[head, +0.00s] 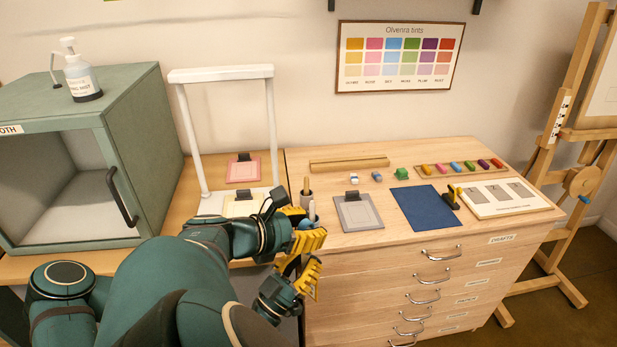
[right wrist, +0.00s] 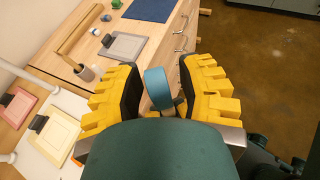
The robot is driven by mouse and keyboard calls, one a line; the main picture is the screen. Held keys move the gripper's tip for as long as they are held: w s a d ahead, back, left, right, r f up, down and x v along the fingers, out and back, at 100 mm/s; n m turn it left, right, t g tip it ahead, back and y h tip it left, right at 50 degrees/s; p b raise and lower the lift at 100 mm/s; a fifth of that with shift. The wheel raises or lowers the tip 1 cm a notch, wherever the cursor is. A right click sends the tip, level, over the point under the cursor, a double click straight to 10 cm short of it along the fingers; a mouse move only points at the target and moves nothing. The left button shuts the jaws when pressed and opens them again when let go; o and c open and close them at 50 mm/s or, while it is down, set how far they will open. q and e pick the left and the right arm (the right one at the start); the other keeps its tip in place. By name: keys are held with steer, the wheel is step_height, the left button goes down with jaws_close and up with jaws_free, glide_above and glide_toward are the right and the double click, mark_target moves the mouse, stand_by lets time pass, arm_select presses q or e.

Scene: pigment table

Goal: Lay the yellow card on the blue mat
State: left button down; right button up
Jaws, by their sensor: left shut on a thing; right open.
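The yellow card (head: 241,209), pale with a dark clip at its back edge, lies on the white base of the frame stand, partly hidden by my arm. It also shows in the right wrist view (right wrist: 53,140). The blue mat (head: 428,209) lies flat and bare on the drawer cabinet; its near part shows in the right wrist view (right wrist: 150,9). My right gripper (head: 312,240) is open, right of the yellow card. My left gripper (head: 308,279) is close below it, shut. A light-blue thing (right wrist: 158,88) shows between the right fingers, seemingly held by the left; its grip is hidden.
A grey clipped card (head: 359,213) lies left of the mat, a dark-handled stamp (head: 450,197) at its right edge. A cup (head: 306,198) stands near my grippers. A pink card (head: 243,171) lies behind the white frame (head: 192,140). The green booth (head: 150,125) stands left.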

steer(key=shift+x, duration=1.1)
